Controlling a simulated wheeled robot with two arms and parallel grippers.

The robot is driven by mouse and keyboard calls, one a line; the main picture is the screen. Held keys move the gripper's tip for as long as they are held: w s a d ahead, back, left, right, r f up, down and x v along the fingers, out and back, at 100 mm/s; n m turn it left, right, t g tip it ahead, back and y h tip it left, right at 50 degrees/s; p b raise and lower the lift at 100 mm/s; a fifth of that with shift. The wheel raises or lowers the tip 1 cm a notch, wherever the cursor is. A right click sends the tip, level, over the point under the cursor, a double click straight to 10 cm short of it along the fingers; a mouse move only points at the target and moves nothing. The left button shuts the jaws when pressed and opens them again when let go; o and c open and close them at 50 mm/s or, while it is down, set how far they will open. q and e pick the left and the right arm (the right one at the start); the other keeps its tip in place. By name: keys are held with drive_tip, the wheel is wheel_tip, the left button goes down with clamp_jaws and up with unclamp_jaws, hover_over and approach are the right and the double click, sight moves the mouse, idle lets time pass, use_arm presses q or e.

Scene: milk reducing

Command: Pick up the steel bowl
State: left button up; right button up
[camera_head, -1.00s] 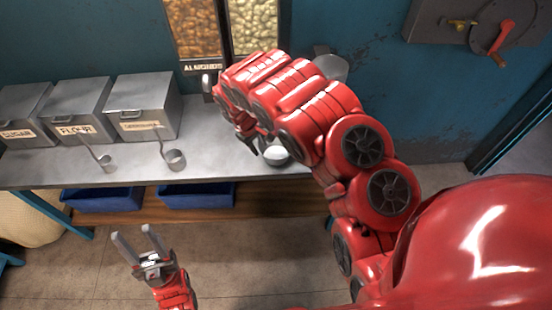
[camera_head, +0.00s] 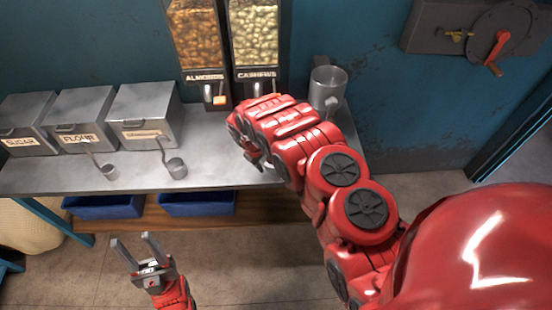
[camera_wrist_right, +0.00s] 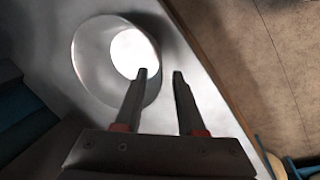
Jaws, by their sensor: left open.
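The steel bowl (camera_wrist_right: 88,62), round and shiny with something bright white in it, sits on the metal counter in the right wrist view. My right gripper (camera_wrist_right: 161,74) is open above it. One finger overlaps the inside of the bowl near its rim and the other shows just outside the rim, with nothing held between them. Whether the fingers touch the bowl is not clear. In the head view my right arm hides almost all of the bowl. My left gripper (camera_head: 133,240) is open and empty, low in front of the counter.
The counter (camera_head: 215,150) holds metal bins labelled sugar (camera_head: 27,125) and flour (camera_head: 78,118), plus a third bin (camera_head: 143,112). Two ladles (camera_head: 176,168) lie in front. A steel pot (camera_head: 328,90) stands right, beside the almond and cashew dispensers (camera_head: 255,45).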

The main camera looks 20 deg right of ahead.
drive_tip(key=shift+x, duration=0.95)
drive_tip(key=shift+d+f, duration=0.1)
drive_tip(key=shift+f, duration=0.05)
clamp_jaws()
idle(0.6)
